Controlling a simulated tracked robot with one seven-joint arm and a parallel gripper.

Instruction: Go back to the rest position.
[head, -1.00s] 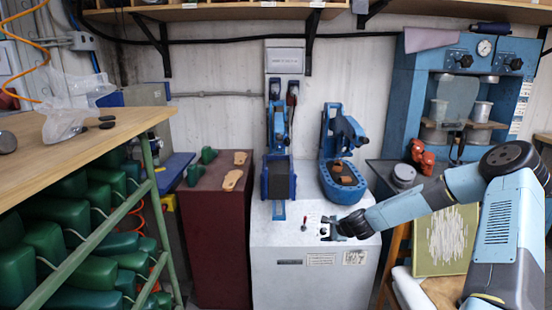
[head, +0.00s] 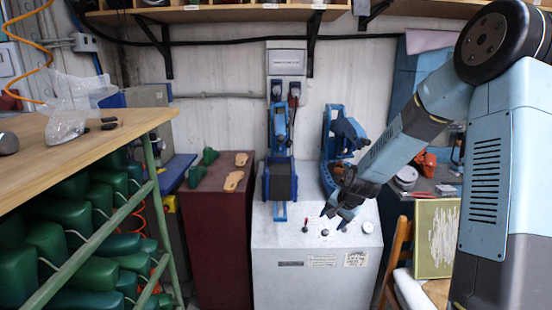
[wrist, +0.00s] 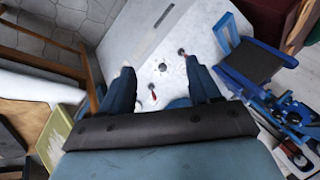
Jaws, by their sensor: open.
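My gripper (head: 337,216) hangs over the right half of the white machine cabinet's top (head: 280,232), pointing down and left. In the wrist view my gripper (wrist: 158,70) is open, its two fingers apart with nothing held between them. A black knob (wrist: 163,67) and a small red-handled lever (wrist: 152,91) on the cabinet top show between the fingers. In the head view the lever (head: 304,225) stands left of the gripper. A round dial (head: 367,227) lies to its right.
A blue press (head: 280,180) stands on the cabinet, left of my gripper. Another blue machine (head: 331,150) is partly hidden behind my arm. A dark red cabinet (head: 218,235) carries green and tan shoe forms. A wooden workbench (head: 85,135) is at the left, a wooden chair (head: 398,250) at the right.

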